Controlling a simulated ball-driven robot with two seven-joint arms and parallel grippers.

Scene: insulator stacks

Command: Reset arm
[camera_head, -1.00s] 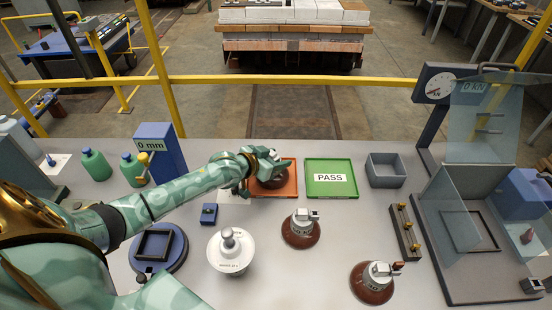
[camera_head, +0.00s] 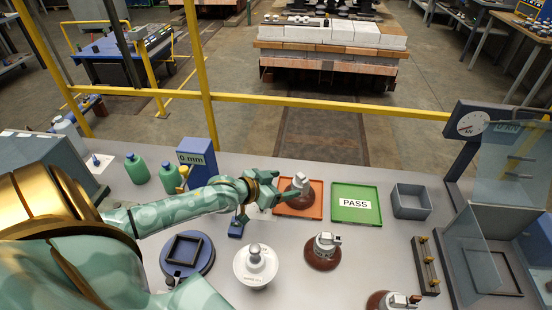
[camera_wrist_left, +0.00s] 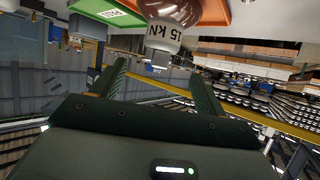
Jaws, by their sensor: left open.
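My left gripper (camera_head: 274,190) is open and empty, just left of a brown insulator (camera_head: 297,199) with a pale metal cap. That insulator stands upright on the orange tray (camera_head: 311,212). A white insulator (camera_head: 243,266) and a brown insulator (camera_head: 321,258) stand on the table in front. Another brown insulator (camera_head: 378,301) is cut off at the bottom edge. My right gripper is not in view.
A grey bin (camera_head: 411,201) stands right of the green tray. A gauge stand (camera_head: 472,124) with clear panels is at the right. A blue 0 mm gauge (camera_head: 198,157), green bottles (camera_head: 137,169) and a round blue fixture (camera_head: 205,267) are at the left. A yellow rail (camera_head: 330,104) runs behind.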

